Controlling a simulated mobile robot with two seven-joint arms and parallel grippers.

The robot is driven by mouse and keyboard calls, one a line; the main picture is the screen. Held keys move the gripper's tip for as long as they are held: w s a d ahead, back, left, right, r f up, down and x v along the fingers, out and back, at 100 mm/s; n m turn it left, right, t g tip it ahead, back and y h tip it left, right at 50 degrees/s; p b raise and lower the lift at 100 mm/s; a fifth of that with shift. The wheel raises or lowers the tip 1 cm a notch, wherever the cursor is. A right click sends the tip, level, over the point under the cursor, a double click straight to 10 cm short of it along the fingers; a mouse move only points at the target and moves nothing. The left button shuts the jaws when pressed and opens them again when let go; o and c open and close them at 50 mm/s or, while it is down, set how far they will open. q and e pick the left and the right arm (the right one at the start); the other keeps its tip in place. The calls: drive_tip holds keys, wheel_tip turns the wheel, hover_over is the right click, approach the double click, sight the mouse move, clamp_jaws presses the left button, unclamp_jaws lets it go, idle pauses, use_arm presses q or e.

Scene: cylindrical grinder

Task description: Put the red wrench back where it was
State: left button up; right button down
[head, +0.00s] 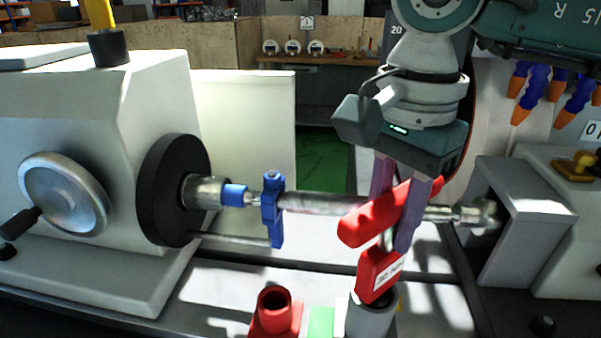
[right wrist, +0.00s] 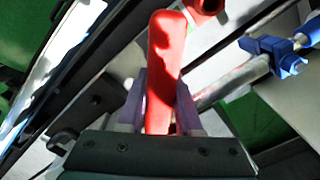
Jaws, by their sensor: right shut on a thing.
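The red wrench (head: 388,213) has a thick red bar handle and, below it, a red block with a white label. My right gripper (head: 402,210) is shut on the handle with its purple fingers on either side, pointing down. The handle is tilted, its right end higher. The handle also fills the middle of the right wrist view (right wrist: 164,70). The lower red block is right over a grey round holder (head: 371,318); I cannot tell whether its lower end is inside. My left gripper is not in view.
A red open-topped cup (head: 275,312) stands left of the grey holder, with a green patch (head: 321,322) between. A horizontal shaft (head: 325,204) with a blue clamp (head: 272,208) runs close behind the wrench. The grinder's headstock (head: 100,180) is left, a grey block (head: 520,220) right.

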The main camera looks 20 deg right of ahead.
drive_tip(key=shift+f, duration=0.15)
drive_tip(key=c, duration=0.6)
unclamp_jaws()
drive_tip(key=shift+r, duration=0.5)
wheel_tip(320, 180, up, 10)
drive_tip(key=b, duration=0.3)
drive_tip(key=shift+r, duration=0.7)
